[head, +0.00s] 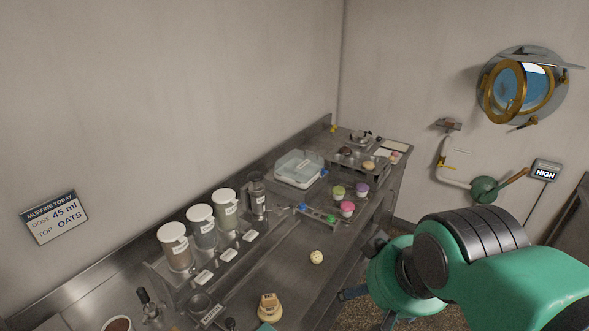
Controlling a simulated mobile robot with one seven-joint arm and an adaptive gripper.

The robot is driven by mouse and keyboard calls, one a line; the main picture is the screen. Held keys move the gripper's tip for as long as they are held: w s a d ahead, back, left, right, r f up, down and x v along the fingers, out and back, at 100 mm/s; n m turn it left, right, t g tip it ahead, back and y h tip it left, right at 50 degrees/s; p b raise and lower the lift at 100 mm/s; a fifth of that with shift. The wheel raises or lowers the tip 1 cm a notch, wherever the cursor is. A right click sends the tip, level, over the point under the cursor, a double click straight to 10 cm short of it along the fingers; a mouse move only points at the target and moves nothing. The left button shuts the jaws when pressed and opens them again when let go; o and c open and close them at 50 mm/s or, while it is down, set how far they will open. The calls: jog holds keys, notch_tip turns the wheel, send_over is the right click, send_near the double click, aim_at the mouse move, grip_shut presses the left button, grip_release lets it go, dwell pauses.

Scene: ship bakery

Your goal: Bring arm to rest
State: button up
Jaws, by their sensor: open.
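My green and black arm fills the lower right of the head view, bent over the floor just right of the counter. My gripper (364,306) is partly hidden below the green wrist. Dark finger parts show at its left and lower edge, spread apart, and I see nothing held between them. It is beside the counter's front edge; whether it touches the edge I cannot tell.
The steel counter (285,275) carries labelled canisters (201,226), a lidded clear box (298,169), coloured cups (347,208), a pale ball (316,257) and a tan-topped item (268,306). A porthole (522,86), pipe and green valve (485,189) are on the right wall.

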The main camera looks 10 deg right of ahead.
notch_tip(320, 180, down, 4)
jog(key=b, duration=0.3)
